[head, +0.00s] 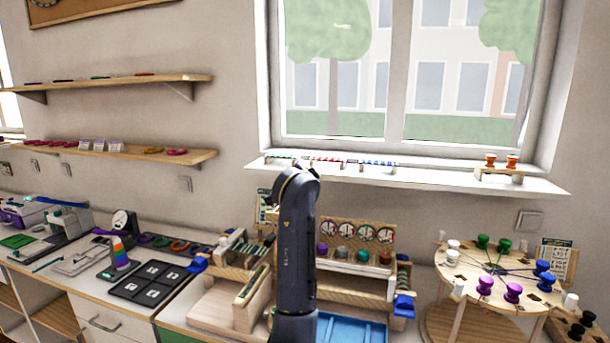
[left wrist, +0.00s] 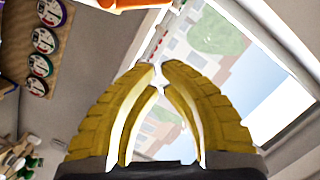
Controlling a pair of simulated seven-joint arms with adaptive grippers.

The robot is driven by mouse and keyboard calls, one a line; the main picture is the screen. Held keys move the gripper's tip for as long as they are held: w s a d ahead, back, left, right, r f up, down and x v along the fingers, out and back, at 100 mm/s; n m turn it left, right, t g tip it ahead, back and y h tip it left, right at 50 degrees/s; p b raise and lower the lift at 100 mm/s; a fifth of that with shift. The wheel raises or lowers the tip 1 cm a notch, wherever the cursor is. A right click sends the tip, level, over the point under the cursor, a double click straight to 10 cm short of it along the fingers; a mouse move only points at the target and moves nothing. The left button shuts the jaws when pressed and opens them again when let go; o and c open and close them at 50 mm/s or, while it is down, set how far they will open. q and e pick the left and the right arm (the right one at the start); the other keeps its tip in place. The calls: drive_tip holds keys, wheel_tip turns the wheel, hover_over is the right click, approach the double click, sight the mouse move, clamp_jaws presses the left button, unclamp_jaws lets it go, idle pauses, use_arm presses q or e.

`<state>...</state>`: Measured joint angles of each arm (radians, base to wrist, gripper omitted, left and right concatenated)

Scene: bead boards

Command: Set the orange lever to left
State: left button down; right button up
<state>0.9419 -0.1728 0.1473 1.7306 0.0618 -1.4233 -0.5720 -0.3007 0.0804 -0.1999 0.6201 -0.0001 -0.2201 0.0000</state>
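An orange piece (left wrist: 128,4) shows at the top edge of the left wrist view, cut off by the frame; I cannot tell for certain that it is the lever. I cannot make out an orange lever in the head view, where my dark arm covers part of the wooden dial board (head: 345,228). My left gripper (left wrist: 159,70) has yellow fingers with their tips close together and nothing between them. It is apart from the orange piece, below it in the picture. My right gripper is in neither view.
A blue tray (head: 350,332) lies before the dial board. A wooden rack (head: 236,290) stands left of it. A round peg table (head: 465,276) stands right. A black panel (head: 150,282) lies on the left counter. Orange spools (head: 511,162) sit on the windowsill.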

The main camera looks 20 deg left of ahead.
use_arm(q)
drive_tip(key=shift+v, duration=1.95)
